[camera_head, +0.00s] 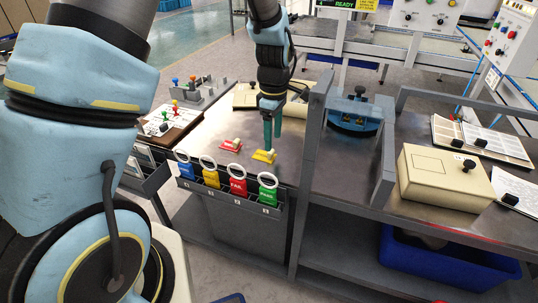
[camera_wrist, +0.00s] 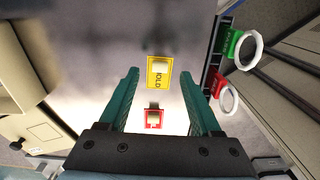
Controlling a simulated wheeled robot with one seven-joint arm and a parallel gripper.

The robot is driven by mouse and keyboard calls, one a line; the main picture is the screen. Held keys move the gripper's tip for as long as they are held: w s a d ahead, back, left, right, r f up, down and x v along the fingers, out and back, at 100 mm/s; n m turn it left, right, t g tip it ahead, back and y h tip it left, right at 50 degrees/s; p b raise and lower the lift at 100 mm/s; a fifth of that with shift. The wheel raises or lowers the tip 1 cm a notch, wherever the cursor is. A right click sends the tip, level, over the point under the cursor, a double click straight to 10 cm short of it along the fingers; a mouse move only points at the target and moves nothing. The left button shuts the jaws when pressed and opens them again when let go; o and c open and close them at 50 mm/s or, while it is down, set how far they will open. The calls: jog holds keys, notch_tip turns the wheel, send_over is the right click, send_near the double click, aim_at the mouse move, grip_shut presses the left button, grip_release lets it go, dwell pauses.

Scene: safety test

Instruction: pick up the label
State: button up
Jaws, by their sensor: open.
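A yellow label (camera_wrist: 159,72) reading "HOLD", with a pale raised block on it, lies flat on the dark table. It also shows in the head view (camera_head: 264,157). A smaller-looking red label (camera_wrist: 153,119) with a pale block lies beside it, and it also shows in the head view (camera_head: 231,145). My gripper (camera_head: 272,143) points down above the table, close to the yellow label. In the wrist view its teal fingers (camera_wrist: 160,74) are apart, with the yellow label between the tips in the picture and the red one nearer the palm. Nothing is held.
Ringed blue, yellow, red and green tags (camera_head: 238,187) hang along the table's front edge. A beige box (camera_head: 252,96) stands behind my gripper. A grey upright post (camera_head: 311,130) rises to the right. A board with coloured pegs (camera_head: 172,117) lies to the left.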

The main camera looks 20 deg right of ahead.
aim_at(272, 151)
jog(key=shift+a+f+p, duration=0.1)
jog(key=shift+f+p, duration=0.45)
jog(key=shift+f, duration=2.05)
grip_shut()
